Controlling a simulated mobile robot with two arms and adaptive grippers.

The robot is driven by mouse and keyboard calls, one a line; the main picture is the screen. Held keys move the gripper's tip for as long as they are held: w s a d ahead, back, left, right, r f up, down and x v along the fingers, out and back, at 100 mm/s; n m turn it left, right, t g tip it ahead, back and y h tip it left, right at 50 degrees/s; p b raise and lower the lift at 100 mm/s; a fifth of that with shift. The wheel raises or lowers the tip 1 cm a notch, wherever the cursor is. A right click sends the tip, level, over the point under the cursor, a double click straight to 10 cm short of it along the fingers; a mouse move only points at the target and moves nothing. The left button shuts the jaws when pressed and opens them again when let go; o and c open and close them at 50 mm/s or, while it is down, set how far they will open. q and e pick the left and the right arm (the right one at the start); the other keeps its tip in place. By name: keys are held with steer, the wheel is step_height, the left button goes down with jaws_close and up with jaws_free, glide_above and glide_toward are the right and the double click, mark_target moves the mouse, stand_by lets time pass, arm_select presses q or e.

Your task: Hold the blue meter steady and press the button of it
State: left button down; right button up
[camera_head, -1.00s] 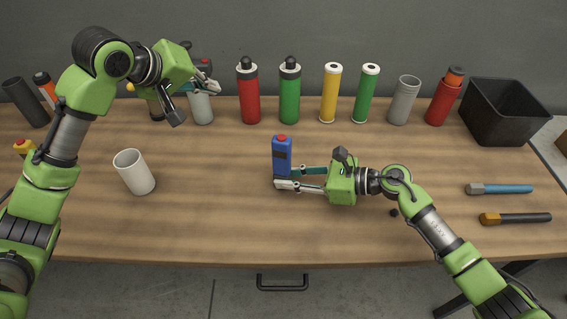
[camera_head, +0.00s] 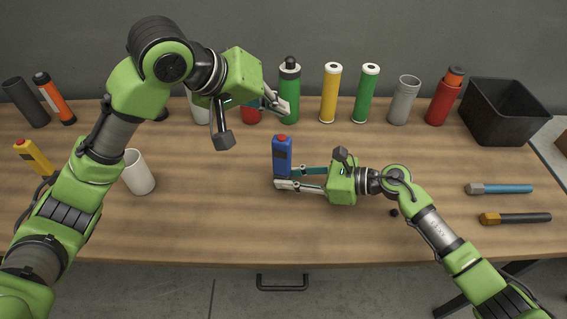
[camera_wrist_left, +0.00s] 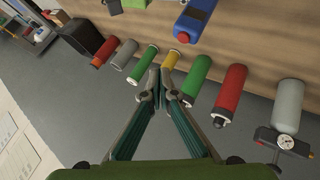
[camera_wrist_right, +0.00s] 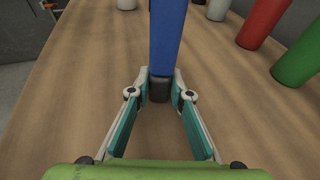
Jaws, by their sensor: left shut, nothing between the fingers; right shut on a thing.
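The blue meter (camera_head: 282,156) stands upright on the table with a red button (camera_head: 281,138) on top. My right gripper (camera_head: 281,184) is shut on its dark lower part; in the right wrist view the blue body (camera_wrist_right: 167,42) rises between the fingers. My left gripper (camera_head: 283,108) is shut and empty, above and behind the meter, in front of the green bottle. The left wrist view shows its fingertips (camera_wrist_left: 161,72) together, and the meter with its red button (camera_wrist_left: 184,38) off to the upper right.
Along the back stand a green bottle (camera_head: 290,92), a yellow cylinder (camera_head: 330,95), a grey cup (camera_head: 404,100) and a black bin (camera_head: 503,112). A white cup (camera_head: 138,174) and a yellow meter (camera_head: 34,157) are at left. Two tools (camera_head: 515,218) lie at right. The front middle is clear.

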mark_target(278, 138)
arm_select(q)
steer(key=shift+f, duration=2.15)
steer(key=shift+f, duration=0.1)
steer(key=shift+f, duration=0.35)
steer(key=shift+f, duration=0.15)
steer(key=shift+r, duration=0.6)
steer(key=shift+r, duration=3.05)
